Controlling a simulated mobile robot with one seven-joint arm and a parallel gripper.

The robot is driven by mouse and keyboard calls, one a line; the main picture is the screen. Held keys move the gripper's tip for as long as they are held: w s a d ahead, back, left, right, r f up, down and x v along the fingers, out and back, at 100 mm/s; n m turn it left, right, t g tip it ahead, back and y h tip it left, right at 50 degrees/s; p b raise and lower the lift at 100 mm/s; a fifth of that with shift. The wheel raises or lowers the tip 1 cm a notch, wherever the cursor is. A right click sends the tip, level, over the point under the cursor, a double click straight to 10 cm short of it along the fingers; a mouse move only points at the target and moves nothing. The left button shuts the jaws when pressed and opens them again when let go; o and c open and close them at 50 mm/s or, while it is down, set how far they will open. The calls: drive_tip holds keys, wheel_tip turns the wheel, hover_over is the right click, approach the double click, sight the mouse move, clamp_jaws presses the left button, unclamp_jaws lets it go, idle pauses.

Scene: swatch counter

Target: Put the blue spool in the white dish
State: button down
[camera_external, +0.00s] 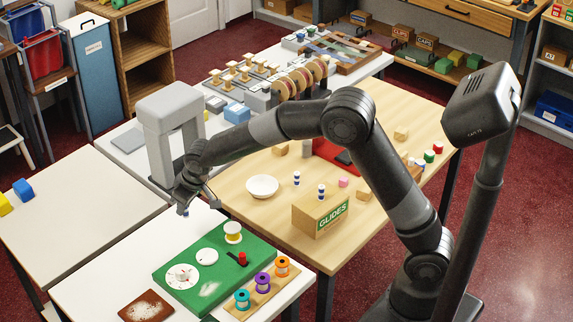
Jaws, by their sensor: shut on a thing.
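The white dish (262,187) is on the light wooden table, to the right of my gripper, and looks empty. A teal spool (242,299), a purple spool (262,281) and an orange spool (282,266) stand on a wooden strip.
The green board (182,250) with dials and a red knob lies in front of my gripper. A GLIDES box (320,212) stands right of the dish. A grey arch-shaped stand (160,140) rises behind my gripper. The white table (75,225) at left is mostly clear.

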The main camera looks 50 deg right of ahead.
drive_tip(key=s+d+f+m+h, duration=0.1)
drive_tip(key=s+d+m+h, duration=0.3)
drive_tip(key=d, duration=1.6)
drive_tip(key=s+d+m+y, duration=0.1)
drive_tip(key=d+m, duration=0.4)
drive_tip(key=d, duration=1.6)
hover_over(261, 187)
drive_tip(key=s+a, duration=0.1)
drive_tip(key=s, duration=0.1)
drive_tip(key=f, duration=0.7)
drive_tip(key=shift+w, duration=0.2)
drive_tip(key=shift+f, duration=1.95)
drive_tip(key=shift+a+f, duration=0.1)
drive_tip(key=c, duration=1.4)
unclamp_jaws()
drive_tip(key=shift+o, duration=0.2)
